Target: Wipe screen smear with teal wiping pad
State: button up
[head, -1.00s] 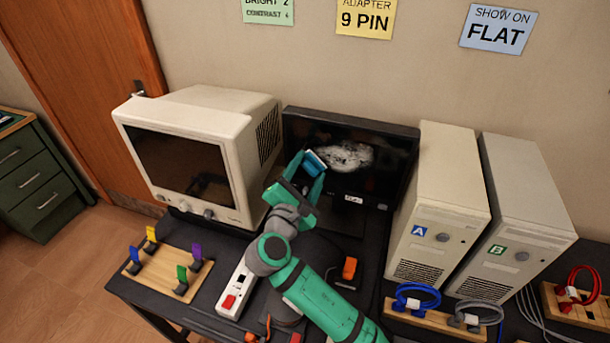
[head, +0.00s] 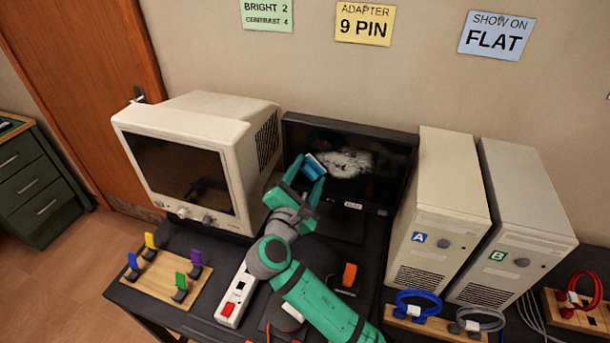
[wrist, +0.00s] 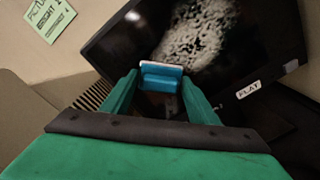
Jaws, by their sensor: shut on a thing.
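The flat screen (head: 372,195) is dark and stands between the beige monitor and the towers. A whitish, speckled smear (head: 347,163) lies across its upper middle; it also shows in the wrist view (wrist: 198,38). My gripper (head: 306,176) is shut on the teal-blue wiping pad (head: 315,166), with the pad at the left edge of the smear. In the wrist view the pad (wrist: 161,79) sits between my two fingertips, its pale face edge toward the screen, just below the smear. I cannot tell whether the pad touches the screen.
A beige CRT monitor (head: 185,160) stands close on the left of my gripper. Beige towers A (head: 436,215) and B (head: 520,225) stand on the right. A power strip (head: 238,295), a board with coloured clips (head: 160,270) and cable boards (head: 430,322) lie along the table front.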

jog(key=shift+w+d, duration=0.1)
jog(key=shift+d, duration=0.1)
jog(key=shift+w, duration=0.55)
jog(key=shift+d, duration=0.1)
